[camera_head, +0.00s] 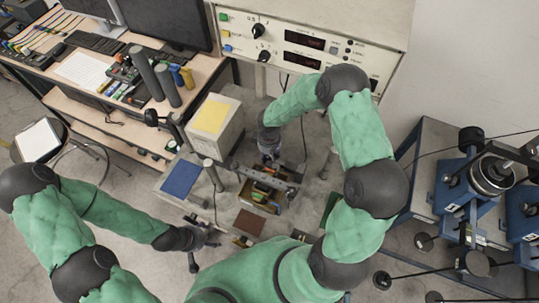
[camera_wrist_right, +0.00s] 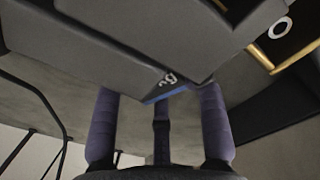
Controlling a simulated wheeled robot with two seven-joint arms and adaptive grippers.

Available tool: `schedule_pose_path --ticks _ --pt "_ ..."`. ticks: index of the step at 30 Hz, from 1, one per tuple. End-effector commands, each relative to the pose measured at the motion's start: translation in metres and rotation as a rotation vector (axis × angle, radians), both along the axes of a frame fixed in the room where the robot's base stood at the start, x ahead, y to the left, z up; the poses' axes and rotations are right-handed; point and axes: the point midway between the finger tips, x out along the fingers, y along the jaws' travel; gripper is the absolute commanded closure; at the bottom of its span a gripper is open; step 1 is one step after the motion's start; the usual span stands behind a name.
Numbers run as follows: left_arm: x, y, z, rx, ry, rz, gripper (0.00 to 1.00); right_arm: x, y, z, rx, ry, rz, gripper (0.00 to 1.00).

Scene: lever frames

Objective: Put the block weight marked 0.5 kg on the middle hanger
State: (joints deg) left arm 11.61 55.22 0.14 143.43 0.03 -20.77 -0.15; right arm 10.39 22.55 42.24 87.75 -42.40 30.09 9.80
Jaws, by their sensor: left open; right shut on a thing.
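My right gripper (camera_head: 270,158) reaches down onto the grey bench, at a dark frame (camera_head: 290,178) with small coloured parts. In the right wrist view its two purple-grey fingers (camera_wrist_right: 160,105) are shut on a grey block (camera_wrist_right: 135,40) with a blue lower edge. Part of a light marking shows on the block, too partial to read as 0.5 kg. My left gripper (camera_head: 205,238) is open and empty at the bench's front left, apart from the frame. I cannot make out the middle hanger; my right gripper and the frame hide much there.
A blue pad (camera_head: 180,178) and a box with a yellow top (camera_head: 212,115) are on the left of the bench. A brown pad (camera_head: 249,222) lies in front of the frame. A meter panel (camera_head: 310,42) stands behind. Blue stands with dark weights (camera_head: 472,138) are at right.

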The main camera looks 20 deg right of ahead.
Motion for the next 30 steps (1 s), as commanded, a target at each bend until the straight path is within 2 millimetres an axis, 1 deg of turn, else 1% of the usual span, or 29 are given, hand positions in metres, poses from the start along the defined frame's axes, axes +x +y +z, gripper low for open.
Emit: schedule_pose_path --ticks 1,2,3,13,17,20,30 --pt "0.0 0.0 -0.002 0.0 0.0 0.0 0.26 0.0 0.0 -0.002 0.0 0.001 0.0 0.55" --pt "0.0 0.0 -0.001 0.0 0.0 0.0 0.26 0.0 0.0 -0.001 0.0 0.001 0.0 0.46" --pt "0.0 0.0 -0.001 0.0 0.0 0.0 0.26 0.0 0.0 -0.001 0.0 0.001 0.0 0.35" --pt "0.0 0.0 -0.001 0.0 0.0 0.0 0.26 0.0 0.0 -0.001 0.0 0.001 0.0 0.34" --pt "0.0 0.0 0.004 0.0 0.0 0.0 0.26 0.0 0.0 0.004 0.0 0.001 0.0 0.34" --pt "0.0 0.0 0.002 0.0 0.0 0.0 0.26 0.001 0.0 0.017 -0.002 -0.004 0.0 0.34" --pt "0.0 0.0 0.0 0.0 0.0 0.0 0.26 0.0 0.0 0.084 0.0 -0.002 0.0 0.34"
